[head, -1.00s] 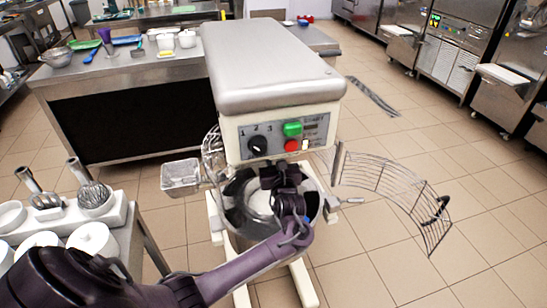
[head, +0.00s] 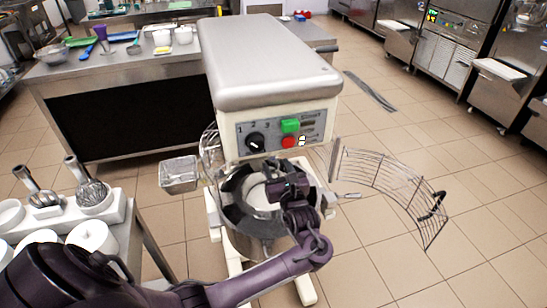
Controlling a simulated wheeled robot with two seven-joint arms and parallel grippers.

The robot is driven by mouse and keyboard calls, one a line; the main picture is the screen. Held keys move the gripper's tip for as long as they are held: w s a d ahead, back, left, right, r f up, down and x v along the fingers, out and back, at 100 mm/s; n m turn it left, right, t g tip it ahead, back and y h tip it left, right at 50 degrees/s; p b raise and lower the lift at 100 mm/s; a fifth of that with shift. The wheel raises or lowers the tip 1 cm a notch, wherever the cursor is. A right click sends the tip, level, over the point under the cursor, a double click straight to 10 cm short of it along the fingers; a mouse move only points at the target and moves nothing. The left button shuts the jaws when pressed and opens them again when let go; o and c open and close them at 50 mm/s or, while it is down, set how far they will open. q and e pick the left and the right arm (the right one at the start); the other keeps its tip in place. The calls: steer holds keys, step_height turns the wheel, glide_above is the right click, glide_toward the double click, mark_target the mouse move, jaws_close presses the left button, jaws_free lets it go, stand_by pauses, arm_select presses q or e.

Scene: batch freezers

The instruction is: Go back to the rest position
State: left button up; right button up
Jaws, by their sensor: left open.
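My left arm comes in from the lower left, and my left gripper (head: 287,188) is over the right part of the mixer bowl (head: 246,215), below the mixer head. Its jaws are open, though the fingertips are small and dark here. I cannot make out anything held. The mixer (head: 270,75) has a grey top and a front panel with a black dial, a green button and a red button. My right gripper does not show.
The wire guard (head: 392,185) stands swung open to the right of the mixer. A small metal tray (head: 179,174) juts out at its left. A side table with whisks (head: 93,192) and white containers stands at lower left.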

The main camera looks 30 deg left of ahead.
arm_select(q)
steer(key=s+d+f+n+g+h, duration=0.3)
steer(key=s+d+f+n+h, duration=0.55)
steer(key=d+n+h, duration=0.35)
steer(key=s+d+r+n+g+h, duration=0.1)
steer(key=s+r+n+g, duration=0.15)
steer(key=s+n, duration=0.5)
steer(key=s+d+r+n+g+h, duration=0.1)
steer(key=s+r+n+g, duration=0.2)
steer(key=s, duration=0.7)
step_height(320, 180, down, 30)
steer(key=s+n, duration=0.1)
steer(key=s, duration=0.1)
steer(key=s+a+f+g, duration=0.2)
steer(key=s+a+f, duration=0.1)
steer(key=s+f, duration=1.5)
steer(key=shift+s+a+f, duration=0.15)
steer(key=shift+s+f, duration=0.25)
steer(key=shift+s, duration=0.6)
